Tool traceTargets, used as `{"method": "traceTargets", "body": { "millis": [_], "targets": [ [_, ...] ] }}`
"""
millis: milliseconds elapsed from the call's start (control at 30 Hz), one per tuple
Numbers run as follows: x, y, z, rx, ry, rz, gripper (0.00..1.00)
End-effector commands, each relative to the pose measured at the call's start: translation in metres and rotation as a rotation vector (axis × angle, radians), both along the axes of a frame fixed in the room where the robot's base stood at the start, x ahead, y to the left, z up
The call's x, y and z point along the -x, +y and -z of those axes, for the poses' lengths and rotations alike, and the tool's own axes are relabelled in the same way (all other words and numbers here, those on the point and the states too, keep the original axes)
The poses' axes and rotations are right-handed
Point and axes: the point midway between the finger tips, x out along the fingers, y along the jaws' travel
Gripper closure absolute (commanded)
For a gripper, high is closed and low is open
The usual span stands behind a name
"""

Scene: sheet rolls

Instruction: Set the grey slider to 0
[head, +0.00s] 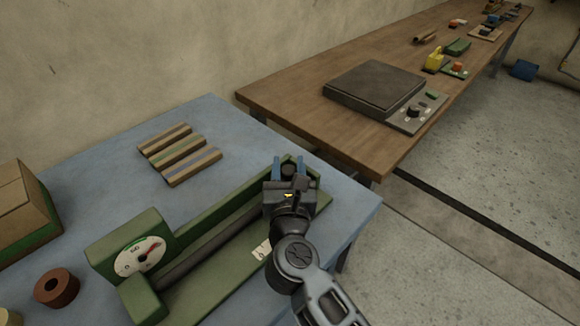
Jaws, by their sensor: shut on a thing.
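A green device (205,240) lies along the front of the blue table, with a long channel holding a grey rod (205,252). A round white dial (139,256) with a red mark is on its left block. A small white label (261,250) with a dark mark, perhaps a 0, is on its front face. My gripper (290,165) is at the device's right end, its blue fingers shut on a dark grey piece (289,172) that appears to be the grey slider. My gripper and wrist hide much of it and the channel there.
Striped blocks (180,153) lie behind the device. A brown ring (56,287) and a cardboard-coloured box (22,212) are at the left. A wooden table (300,100) at the back right bears a dark scale-like plate (375,88) and several small items. Blue tabletop is free beyond the blocks.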

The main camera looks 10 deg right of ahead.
Motion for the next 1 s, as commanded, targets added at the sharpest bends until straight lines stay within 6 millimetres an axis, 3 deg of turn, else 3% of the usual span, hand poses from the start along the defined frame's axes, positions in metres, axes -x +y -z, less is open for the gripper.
{"method": "traceTargets", "body": {
  "millis": [167,467,567,833,1000],
  "targets": [
    [0.0,-0.006,0.001,0.003,0.003,0.014,1.0],
    [0.003,-0.003,0.002,0.003,0.004,0.017,1.0],
    [0.013,0.013,0.002,0.004,0.003,0.013,1.0],
    [0.057,0.079,0.003,0.004,0.003,0.009,1.0],
    [0.074,0.104,0.003,0.003,0.004,0.009,1.0]
  ]
}}
